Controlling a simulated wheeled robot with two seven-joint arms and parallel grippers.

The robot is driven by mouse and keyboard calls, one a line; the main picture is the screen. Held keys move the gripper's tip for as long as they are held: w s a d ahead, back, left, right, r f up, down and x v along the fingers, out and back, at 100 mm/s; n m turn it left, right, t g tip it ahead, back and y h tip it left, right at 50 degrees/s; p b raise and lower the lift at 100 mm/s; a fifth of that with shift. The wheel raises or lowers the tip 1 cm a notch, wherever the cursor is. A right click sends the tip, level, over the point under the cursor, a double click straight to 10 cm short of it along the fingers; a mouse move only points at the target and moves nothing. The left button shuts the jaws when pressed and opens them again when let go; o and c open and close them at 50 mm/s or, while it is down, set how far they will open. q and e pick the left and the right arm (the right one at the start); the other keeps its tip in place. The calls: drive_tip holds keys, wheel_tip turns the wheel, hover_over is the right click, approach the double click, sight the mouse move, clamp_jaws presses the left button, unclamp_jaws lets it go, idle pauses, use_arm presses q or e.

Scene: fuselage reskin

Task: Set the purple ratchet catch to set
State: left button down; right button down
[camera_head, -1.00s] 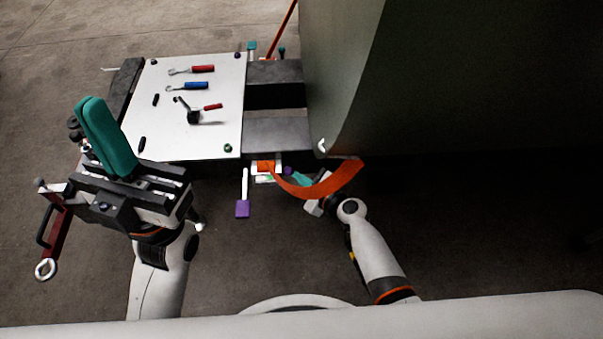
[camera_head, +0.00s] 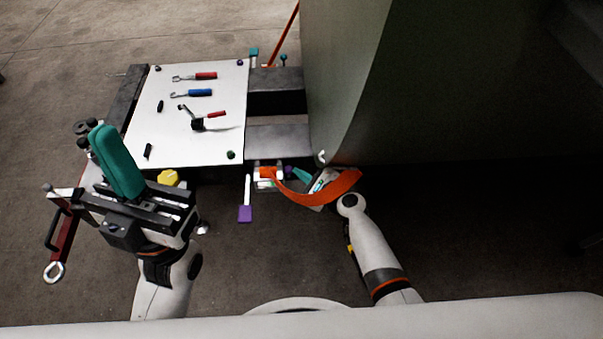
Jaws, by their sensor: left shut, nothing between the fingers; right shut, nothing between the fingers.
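A purple-ended lever with a white stem (camera_head: 245,212) hangs from the near edge of the bench, pointing towards me. A small purple piece (camera_head: 288,170) shows beside the orange strap's fitting; I cannot tell which purple part is the catch, or its setting. My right gripper (camera_head: 297,172) has its teal fingers shut beside this small piece, partly behind the strap; contact cannot be told. My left gripper (camera_head: 103,133) is shut and empty, its teal fingers pointing up, left of the bench and well away from both purple parts.
An orange strap (camera_head: 325,194) loops in front of my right gripper. A white board (camera_head: 200,140) carries red- and blue-handled tools. A large curved grey panel (camera_head: 345,80) stands to the right. A yellow knob (camera_head: 168,177) is near my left gripper. A red-handled tool with a ring end (camera_head: 62,245) is at far left.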

drive_tip(key=shift+r, duration=0.2)
idle(0.3)
